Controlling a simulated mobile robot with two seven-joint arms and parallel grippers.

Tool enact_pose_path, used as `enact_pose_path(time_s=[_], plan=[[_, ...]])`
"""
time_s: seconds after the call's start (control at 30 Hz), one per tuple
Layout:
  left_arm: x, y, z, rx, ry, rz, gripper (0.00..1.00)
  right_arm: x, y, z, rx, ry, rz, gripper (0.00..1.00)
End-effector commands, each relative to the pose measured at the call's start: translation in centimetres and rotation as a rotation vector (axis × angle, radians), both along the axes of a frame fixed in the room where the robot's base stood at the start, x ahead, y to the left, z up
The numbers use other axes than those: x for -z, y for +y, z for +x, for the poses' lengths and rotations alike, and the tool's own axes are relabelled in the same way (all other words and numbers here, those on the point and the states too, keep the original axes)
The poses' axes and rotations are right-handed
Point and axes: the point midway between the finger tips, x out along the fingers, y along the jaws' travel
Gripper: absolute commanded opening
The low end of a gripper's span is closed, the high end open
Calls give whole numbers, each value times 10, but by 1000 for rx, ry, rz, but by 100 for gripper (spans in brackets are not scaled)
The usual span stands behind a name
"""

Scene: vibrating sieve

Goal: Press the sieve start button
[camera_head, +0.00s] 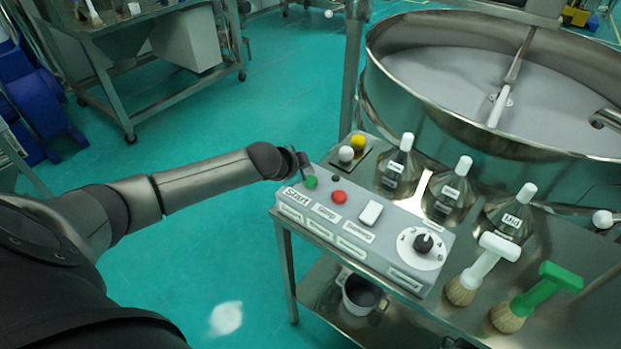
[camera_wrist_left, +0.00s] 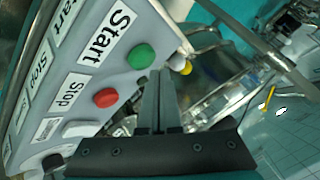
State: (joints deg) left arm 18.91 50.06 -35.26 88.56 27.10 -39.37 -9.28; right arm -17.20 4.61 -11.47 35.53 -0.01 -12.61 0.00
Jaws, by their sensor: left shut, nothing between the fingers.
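The grey control box (camera_head: 375,240) stands on the near left end of the metal table. Its green start button (camera_head: 311,182) is at the left end beside the "Start" label, and it also shows in the left wrist view (camera_wrist_left: 141,56). The red stop button (camera_head: 339,197) is to its right. My left gripper (camera_head: 303,160) is shut and empty, just behind the green button. In the left wrist view its fingertips (camera_wrist_left: 160,75) are beside the green button; I cannot tell whether they touch it. My right gripper is not in view.
The round sieve (camera_head: 480,90) stands behind the table. Labelled flasks (camera_head: 398,170) with white caps stand behind the box. A white-handled brush (camera_head: 482,270) and a green-handled brush (camera_head: 537,297) are at the right. A bucket (camera_head: 360,294) sits on the lower shelf.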

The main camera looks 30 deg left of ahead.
Motion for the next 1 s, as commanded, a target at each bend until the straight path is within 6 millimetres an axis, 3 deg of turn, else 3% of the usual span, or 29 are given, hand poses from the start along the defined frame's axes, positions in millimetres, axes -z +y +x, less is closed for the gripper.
enact_pose_path(time_s=[1.0], plan=[[13,0,0,0,0,0,0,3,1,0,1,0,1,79]])
